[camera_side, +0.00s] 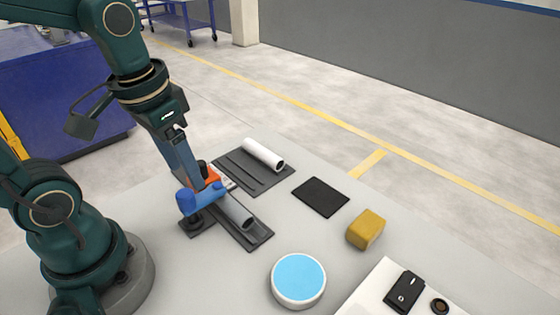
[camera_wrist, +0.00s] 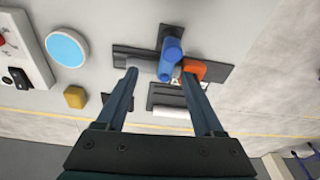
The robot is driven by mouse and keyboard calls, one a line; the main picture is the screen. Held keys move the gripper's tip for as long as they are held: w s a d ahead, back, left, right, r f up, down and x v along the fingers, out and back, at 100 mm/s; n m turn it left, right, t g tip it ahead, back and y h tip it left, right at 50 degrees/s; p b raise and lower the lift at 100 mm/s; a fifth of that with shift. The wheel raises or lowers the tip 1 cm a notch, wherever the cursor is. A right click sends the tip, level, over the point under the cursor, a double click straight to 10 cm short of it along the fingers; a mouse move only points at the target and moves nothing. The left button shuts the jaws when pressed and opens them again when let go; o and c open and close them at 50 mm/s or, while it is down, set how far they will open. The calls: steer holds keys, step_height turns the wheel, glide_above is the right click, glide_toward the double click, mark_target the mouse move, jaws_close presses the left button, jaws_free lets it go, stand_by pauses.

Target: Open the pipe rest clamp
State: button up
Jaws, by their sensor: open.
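The pipe rest clamp has a dark base (camera_side: 257,234), a blue handle (camera_side: 203,197) and an orange part (camera_side: 213,178). A grey pipe (camera_side: 238,214) lies in the rest. The blue handle lies across the rest near one end of the grey pipe; I cannot tell whether it is latched. In the wrist view the blue handle (camera_wrist: 170,52) shows between my fingertips, beside the orange part (camera_wrist: 192,70). My gripper (camera_wrist: 160,75) is open, fingers spread, above the clamp. In the side view my gripper (camera_side: 190,172) is close behind the handle; contact cannot be told.
A white pipe (camera_side: 262,154) lies on a dark slotted rack (camera_side: 240,174) behind the clamp. A black mat (camera_side: 321,197), a yellow block (camera_side: 366,229), a round blue-topped disc (camera_side: 298,280) and a white switch panel (camera_side: 376,287) lie to the right. Grey table separates them.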

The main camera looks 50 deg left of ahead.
mark_target(185, 193)
steer(key=shift+a+f+n+g, duration=0.4)
steer(key=shift+a+f+g, duration=0.4)
steer(key=shift+f, duration=0.1)
steer(key=shift+a+f, duration=0.2)
steer(key=shift+f, duration=2.65)
jaws_close()
